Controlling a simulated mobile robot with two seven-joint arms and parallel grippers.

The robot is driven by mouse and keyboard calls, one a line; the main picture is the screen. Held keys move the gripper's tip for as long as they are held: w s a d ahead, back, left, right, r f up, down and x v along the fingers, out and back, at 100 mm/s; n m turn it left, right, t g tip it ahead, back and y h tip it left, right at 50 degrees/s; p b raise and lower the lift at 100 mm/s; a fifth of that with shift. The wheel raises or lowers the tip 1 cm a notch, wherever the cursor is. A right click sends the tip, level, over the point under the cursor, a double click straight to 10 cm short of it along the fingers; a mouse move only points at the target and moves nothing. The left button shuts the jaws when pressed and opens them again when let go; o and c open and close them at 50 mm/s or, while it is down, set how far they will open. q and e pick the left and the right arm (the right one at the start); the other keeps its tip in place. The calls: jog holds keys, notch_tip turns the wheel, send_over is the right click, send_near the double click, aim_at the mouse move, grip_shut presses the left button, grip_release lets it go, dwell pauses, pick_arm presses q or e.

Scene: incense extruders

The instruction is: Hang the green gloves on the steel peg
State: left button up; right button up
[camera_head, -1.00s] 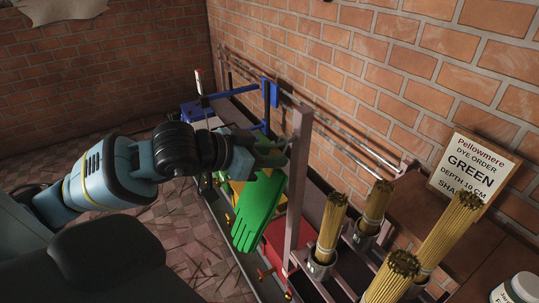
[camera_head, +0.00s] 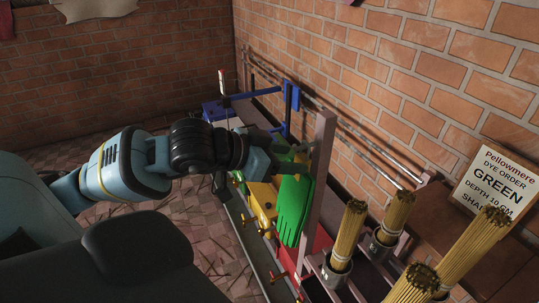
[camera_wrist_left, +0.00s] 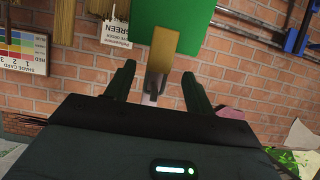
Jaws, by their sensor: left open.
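The green gloves (camera_head: 293,208) hang fingers-down beside the upright steel post (camera_head: 318,185) in the head view. In the left wrist view, which is upside down, the green part (camera_wrist_left: 175,14) is at the top with a tan cuff (camera_wrist_left: 178,43) below it. A grey metal piece (camera_wrist_left: 150,97), apparently the steel peg, shows at the cuff. How the cuff sits on it is not clear. My left gripper (camera_head: 288,152) is at the top of the gloves. In the wrist view its fingers (camera_wrist_left: 157,88) are apart, on either side of the metal piece, with no visible grip. My right gripper is out of view.
Bundles of incense sticks (camera_head: 350,235) stand in metal cups right of the post. A yellow extruder (camera_head: 262,200) and a blue frame (camera_head: 289,97) are on the bench beside and behind the gloves. A brick wall (camera_head: 400,100) and dye order sign (camera_head: 495,180) are at right.

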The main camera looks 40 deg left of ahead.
pick_arm(q)
jog(key=shift+v, duration=0.85)
jog(key=p+v, duration=0.1)
jog(key=v, duration=0.4)
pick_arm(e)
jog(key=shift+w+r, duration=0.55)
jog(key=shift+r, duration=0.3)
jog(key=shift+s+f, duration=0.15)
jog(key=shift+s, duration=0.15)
